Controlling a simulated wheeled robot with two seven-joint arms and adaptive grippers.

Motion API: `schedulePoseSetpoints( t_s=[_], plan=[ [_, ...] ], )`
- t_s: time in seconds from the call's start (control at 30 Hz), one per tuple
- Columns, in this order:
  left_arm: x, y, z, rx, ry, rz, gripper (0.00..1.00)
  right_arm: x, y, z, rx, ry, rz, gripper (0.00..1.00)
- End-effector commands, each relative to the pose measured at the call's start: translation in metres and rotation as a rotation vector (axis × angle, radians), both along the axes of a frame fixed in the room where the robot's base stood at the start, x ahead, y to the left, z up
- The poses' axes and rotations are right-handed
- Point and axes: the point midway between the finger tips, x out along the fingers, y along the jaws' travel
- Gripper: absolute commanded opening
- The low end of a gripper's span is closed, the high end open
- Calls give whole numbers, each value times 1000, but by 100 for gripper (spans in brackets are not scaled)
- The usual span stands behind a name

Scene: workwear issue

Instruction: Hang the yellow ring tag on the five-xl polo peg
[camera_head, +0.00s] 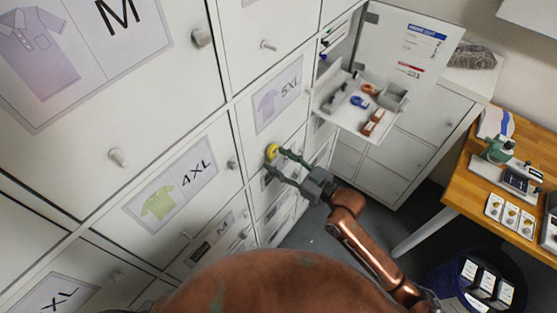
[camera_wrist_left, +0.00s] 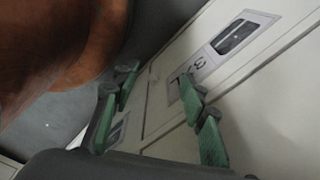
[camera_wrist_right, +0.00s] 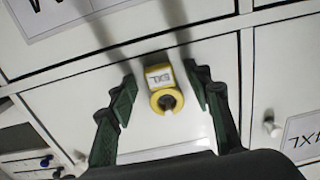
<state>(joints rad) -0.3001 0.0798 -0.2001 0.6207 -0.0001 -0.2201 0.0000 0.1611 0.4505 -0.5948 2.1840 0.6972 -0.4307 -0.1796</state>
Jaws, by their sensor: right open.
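The yellow ring tag (camera_head: 271,152) is at the lower part of the white 5XL polo door (camera_head: 255,135), below its label (camera_head: 278,95). In the right wrist view the yellow ring (camera_wrist_right: 166,100) and its 5XL plate (camera_wrist_right: 159,76) lie against the door face. The door's peg does not show clearly; I cannot tell whether it passes through the ring. My right gripper (camera_head: 277,162) is open, with its fingers on either side of the tag and gaps to it in the right wrist view. My left gripper (camera_wrist_left: 160,105) shows only in its wrist view, open and empty.
The 4XL door (camera_head: 200,145) with its peg (camera_head: 232,165) is left of the 5XL door. A shelf (camera_head: 350,125) with small items juts out at right. A wooden table (camera_head: 465,195) stands farther right. Grey floor (camera_head: 325,245) is clear below.

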Motion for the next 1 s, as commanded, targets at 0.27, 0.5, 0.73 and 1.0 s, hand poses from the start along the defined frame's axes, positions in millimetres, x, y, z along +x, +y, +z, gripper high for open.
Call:
schedulePoseSetpoints(
  t_s=[0.27,0.5,0.73,1.0],
  plan=[
    [-1,2,0,2,2,0,40,-2,-4,-1,-1,1,-1,46],
    [-1,1,0,1,1,0,40,-24,-35,-2,-7,1,-1,46],
    [0,0,0,0,1,0,40,-51,-71,-1,-6,0,-1,46],
    [0,0,0,0,0,0,40,-68,-94,0,-2,0,0,46]
  ],
)
